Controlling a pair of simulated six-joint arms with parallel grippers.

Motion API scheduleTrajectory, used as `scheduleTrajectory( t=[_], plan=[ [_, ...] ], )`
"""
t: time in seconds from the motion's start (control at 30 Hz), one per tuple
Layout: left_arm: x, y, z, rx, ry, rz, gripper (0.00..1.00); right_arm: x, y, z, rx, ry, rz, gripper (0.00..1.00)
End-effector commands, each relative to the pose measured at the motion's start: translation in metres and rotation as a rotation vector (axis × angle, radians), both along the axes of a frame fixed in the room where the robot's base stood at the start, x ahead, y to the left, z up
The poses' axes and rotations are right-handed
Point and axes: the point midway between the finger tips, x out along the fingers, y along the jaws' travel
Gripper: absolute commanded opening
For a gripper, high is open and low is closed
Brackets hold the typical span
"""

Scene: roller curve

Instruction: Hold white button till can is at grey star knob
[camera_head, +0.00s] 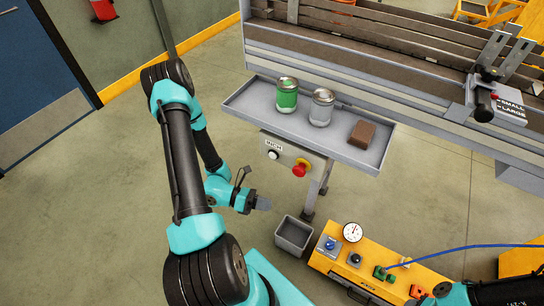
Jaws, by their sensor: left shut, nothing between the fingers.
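The white button (273,155) sits on a grey control panel under the tray, below a small label that seems to read INCH. My left gripper (262,203) is shut and empty, below the panel and apart from the button. A green can (287,98) and a silver-grey can (321,111) stand upright on the grey tray (247,101). I cannot make out a grey star knob for certain; a dark knob (483,106) is at the conveyor's right, beside a SMALL/LARGE label. Part of my right arm shows at the bottom right; its gripper is not visible.
A red knob (300,170) is right of the white button. A brown block (362,133) lies on the tray. The conveyor (390,51) runs behind it. A grey bin (294,235) and an orange panel (327,262) with a gauge are below. A blue hose crosses the lower right.

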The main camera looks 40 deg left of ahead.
Motion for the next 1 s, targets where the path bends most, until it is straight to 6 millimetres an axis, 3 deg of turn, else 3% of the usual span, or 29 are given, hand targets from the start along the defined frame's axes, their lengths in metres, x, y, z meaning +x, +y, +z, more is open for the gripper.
scheduleTrajectory(
  t=[0.2,0.33,1.0],
  plan=[
    [0.017,0.056,0.015,-0.168,-0.001,0.319,0.0,0.0,0.0,0.0,0.0,0.0,0.0,0.43],
    [0.02,0.076,0.02,-0.217,-0.015,0.414,0.0,0.0,0.0,0.0,0.0,0.0,0.0,0.43],
    [0.031,0.083,0.022,-0.23,-0.021,0.436,0.0,0.0,0.0,0.0,0.0,0.0,0.0,0.43]
  ],
)
